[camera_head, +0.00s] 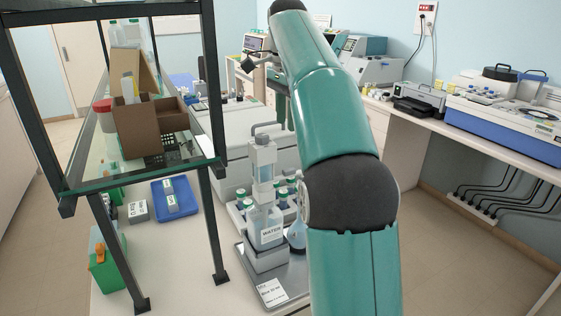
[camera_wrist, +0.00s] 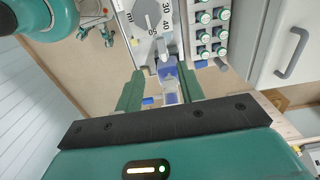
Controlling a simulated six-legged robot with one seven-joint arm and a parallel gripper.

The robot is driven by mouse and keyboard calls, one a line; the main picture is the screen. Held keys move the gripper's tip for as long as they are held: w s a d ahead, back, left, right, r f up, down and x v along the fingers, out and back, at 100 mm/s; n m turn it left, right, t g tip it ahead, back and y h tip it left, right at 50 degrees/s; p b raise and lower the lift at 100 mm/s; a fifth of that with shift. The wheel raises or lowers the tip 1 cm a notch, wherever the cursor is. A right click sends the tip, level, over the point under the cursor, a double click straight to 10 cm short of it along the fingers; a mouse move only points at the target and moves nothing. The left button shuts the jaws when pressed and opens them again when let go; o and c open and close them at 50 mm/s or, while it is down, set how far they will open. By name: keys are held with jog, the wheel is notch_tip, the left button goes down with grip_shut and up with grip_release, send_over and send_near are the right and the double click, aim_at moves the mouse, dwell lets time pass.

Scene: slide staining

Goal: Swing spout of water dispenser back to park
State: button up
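The water dispenser (camera_head: 267,226) stands upright on a grey tray, with a clear body, a WATER label and a tall narrow column. In the wrist view a clear and blue piece (camera_wrist: 168,72), which looks like part of the dispenser, lies between the two teal fingers. A small blue nub (camera_wrist: 149,101) sticks out to its left; I cannot tell for sure which part is the spout. My gripper (camera_wrist: 160,78) has its fingers apart, with gaps beside the piece. I see no clear contact. In the head view I cannot make out the fingertips.
Green-capped bottles (camera_wrist: 212,30) stand close to the right of my fingers. A dark-framed shelf (camera_head: 185,171) with cardboard boxes stands left of the dispenser. A blue tray (camera_head: 184,204) lies under it. A round flask (camera_head: 297,234) is partly behind my arm.

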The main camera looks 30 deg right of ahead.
aim_at(287, 170)
notch_tip(287, 170, down, 14)
jog(key=shift+d+r, duration=0.1)
jog(key=shift+r, duration=0.15)
grip_shut()
dwell(0.6)
